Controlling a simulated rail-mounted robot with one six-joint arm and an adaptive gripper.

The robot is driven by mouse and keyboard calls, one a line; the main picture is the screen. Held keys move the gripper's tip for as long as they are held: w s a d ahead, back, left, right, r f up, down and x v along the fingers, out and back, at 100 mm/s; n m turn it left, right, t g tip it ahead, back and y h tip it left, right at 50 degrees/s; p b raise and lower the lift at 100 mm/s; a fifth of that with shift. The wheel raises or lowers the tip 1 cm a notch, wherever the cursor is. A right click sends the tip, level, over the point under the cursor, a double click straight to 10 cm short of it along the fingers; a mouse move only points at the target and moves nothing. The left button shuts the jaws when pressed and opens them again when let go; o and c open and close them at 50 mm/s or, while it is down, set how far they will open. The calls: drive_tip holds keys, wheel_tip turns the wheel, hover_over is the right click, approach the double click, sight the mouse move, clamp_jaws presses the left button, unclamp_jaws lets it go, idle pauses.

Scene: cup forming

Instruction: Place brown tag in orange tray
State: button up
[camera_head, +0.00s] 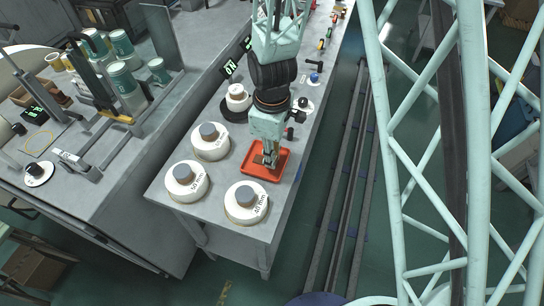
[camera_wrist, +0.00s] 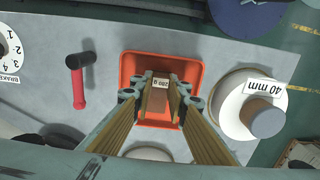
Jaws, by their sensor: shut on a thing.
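The orange tray (camera_head: 282,160) lies on the grey bench, and my gripper (camera_head: 268,162) is directly over it, pointing down. In the wrist view the orange tray (camera_wrist: 190,72) lies beneath my gripper (camera_wrist: 160,92). A brown tag (camera_wrist: 160,82) with a small pale label, apparently reading "B 002", sits between the fingertips, within the tray's outline. My gripper is shut on it. The fingers hide part of the tag and the tray floor. I cannot tell whether the tag touches the tray floor.
White round parts stand close by: one marked 40 mm (camera_head: 246,203), one marked 50 mm (camera_head: 187,182) and another (camera_head: 210,142). A red-handled hammer (camera_wrist: 77,82) lies left of the tray in the wrist view. The bench edge is close on the right.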

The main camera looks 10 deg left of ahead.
drive_tip(key=o, duration=0.7)
drive_tip(key=shift+o, duration=0.2)
drive_tip(key=shift+r, duration=0.15)
wheel_tip(320, 180, up, 12)
drive_tip(key=p, duration=0.2)
idle(0.4)
idle(0.5)
